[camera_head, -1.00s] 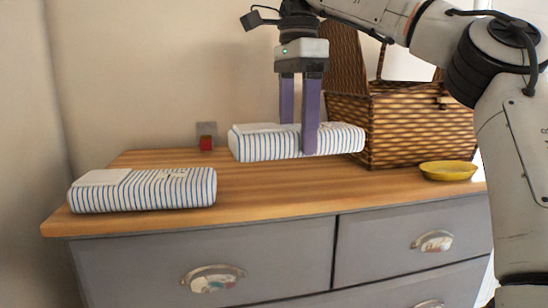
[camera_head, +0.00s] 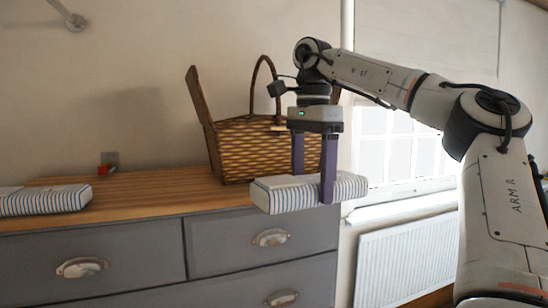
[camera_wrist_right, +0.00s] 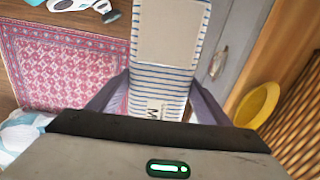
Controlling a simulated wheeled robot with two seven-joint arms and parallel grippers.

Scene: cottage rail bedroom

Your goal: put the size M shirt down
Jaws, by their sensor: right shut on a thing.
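The folded white shirt with blue stripes (camera_head: 285,196) is gripped in my right gripper (camera_head: 313,188). The fingers are shut across it, and it hangs roughly level in front of the dresser's right end. In the right wrist view the held shirt (camera_wrist_right: 165,80) shows a letter M and a plain pale panel. A second folded striped shirt (camera_head: 45,200) lies on the wooden dresser top (camera_head: 150,200) at the left, partly cut off by the frame. My left gripper is not in view.
An open wicker basket (camera_head: 245,150) stands on the dresser's right part. A small red object (camera_head: 106,169) sits by the wall. The dresser top between the second shirt and the basket is clear. The wrist view shows a yellow bowl (camera_wrist_right: 258,105) and a pink rug (camera_wrist_right: 60,65).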

